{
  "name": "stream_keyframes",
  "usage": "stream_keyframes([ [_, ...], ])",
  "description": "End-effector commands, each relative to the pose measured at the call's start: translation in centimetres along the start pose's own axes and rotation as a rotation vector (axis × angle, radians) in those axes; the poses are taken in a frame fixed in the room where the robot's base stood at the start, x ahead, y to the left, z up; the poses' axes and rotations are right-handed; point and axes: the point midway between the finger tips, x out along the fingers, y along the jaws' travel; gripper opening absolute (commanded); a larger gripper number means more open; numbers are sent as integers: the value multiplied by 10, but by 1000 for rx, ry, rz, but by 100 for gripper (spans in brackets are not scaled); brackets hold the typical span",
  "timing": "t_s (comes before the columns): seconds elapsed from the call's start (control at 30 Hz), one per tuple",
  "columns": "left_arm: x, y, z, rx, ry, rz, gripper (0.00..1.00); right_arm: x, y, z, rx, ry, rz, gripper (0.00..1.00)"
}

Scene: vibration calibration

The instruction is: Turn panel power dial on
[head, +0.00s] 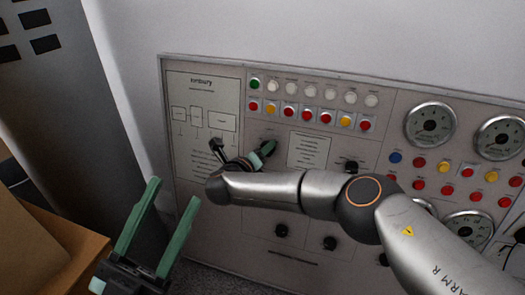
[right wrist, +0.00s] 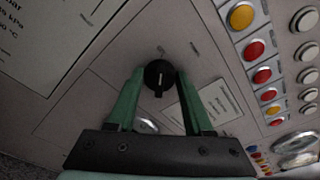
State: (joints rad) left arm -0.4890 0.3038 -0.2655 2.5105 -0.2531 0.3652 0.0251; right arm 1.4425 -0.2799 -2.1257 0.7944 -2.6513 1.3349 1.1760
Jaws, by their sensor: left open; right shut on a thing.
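A black round dial (right wrist: 159,73) with a pale pointer mark is on the grey panel (head: 210,240). In the right wrist view it sits between the green fingertips of my right gripper, which is shut on it. The mark points toward the gripper's palm. My left gripper (head: 172,192) is open and empty, apart from the panel at the lower left.
Rows of coloured buttons (head: 307,115) run above the right gripper, and round gauges (head: 430,125) are at the right. Other black knobs (head: 281,231) are below my right arm. A brown box (head: 45,245) stands at the lower left, near a dark grey cabinet (head: 65,110).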

Motion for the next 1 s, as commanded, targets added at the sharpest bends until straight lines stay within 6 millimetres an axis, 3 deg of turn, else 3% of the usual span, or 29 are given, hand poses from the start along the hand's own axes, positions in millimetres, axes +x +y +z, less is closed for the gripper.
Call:
stream_keyframes([
  [0.17, 0, 0, 0, 0, 0, 0, 50, 0, 0, 0, 0, 0, 0, 0],
  [0.57, 0, 0, 0, 0, -1, -1, 50, 0, 0, 0, 63, 0, 8, 0],
  [1.0, 0, 0, 0, 1, -1, -1, 50, 0, -2, -1, 411, 1, 48, 0],
])
